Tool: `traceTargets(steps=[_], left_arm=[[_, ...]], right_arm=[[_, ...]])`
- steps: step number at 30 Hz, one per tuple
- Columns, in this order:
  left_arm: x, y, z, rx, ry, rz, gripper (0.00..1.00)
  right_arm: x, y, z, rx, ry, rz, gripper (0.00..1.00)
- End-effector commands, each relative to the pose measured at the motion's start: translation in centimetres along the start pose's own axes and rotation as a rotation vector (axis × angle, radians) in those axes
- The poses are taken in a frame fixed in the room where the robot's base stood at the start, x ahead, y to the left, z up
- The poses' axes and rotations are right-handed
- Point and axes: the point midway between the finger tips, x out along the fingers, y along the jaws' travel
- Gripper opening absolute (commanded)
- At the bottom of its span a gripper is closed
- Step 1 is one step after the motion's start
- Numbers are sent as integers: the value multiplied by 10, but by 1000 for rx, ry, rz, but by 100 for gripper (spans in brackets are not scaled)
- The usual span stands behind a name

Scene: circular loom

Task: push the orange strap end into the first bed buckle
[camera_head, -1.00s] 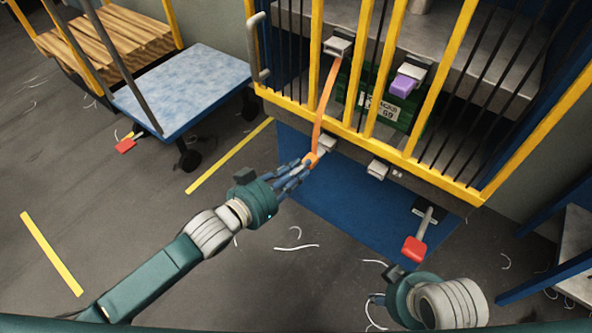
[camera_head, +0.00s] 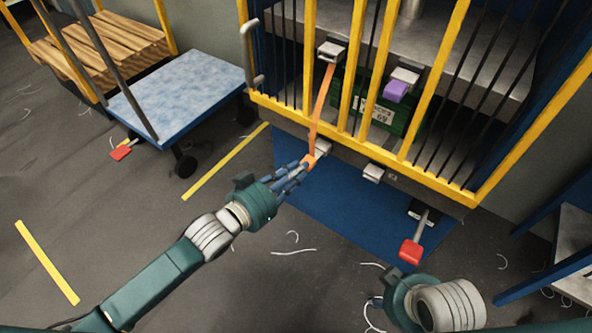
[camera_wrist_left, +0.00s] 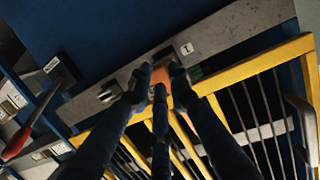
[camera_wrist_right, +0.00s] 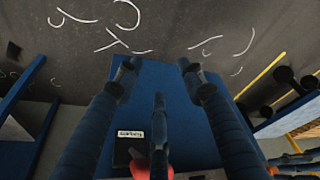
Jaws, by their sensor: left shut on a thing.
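The orange strap (camera_head: 319,110) hangs from an upper silver buckle (camera_head: 331,51) down past the yellow rail. My left gripper (camera_head: 308,161) is shut on its lower end, which shows orange between the fingertips in the left wrist view (camera_wrist_left: 161,75). A silver bed buckle (camera_head: 322,148) on the lower edge lies just up and right of the fingertips. I cannot tell whether the strap end touches it. Another silver bed buckle (camera_head: 373,173) sits farther right, empty. My right gripper (camera_wrist_right: 158,68) is open and empty in the right wrist view; its fingers are mostly hidden in the head view.
A red-ended pedal (camera_head: 411,250) stands near my right gripper. Yellow bars (camera_head: 384,70) fence the machine front. A purple piece (camera_head: 396,90) hangs from another upper buckle, before a green crate (camera_head: 414,118). A blue mat (camera_head: 325,200) lies below. A blue-topped cart (camera_head: 180,90) stands left.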

Motion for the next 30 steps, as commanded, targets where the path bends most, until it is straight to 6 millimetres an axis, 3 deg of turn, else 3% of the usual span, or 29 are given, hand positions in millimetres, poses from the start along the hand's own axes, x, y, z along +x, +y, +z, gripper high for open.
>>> traceTargets(steps=[22, 23, 26, 30], left_arm=[[22, -1, -5, 0, 2, 1, 0], [22, -1, -5, 0, 1, 1, 20], [22, -1, -5, 0, 1, 0, 40], [21, -2, -5, 0, 1, 0, 40]], right_arm=[[3, 0, 1, 0, 0, 0, 40], [3, 0, 1, 0, 0, 0, 40], [3, 0, 1, 0, 0, 0, 40], [3, 0, 1, 0, 0, 0, 40]])
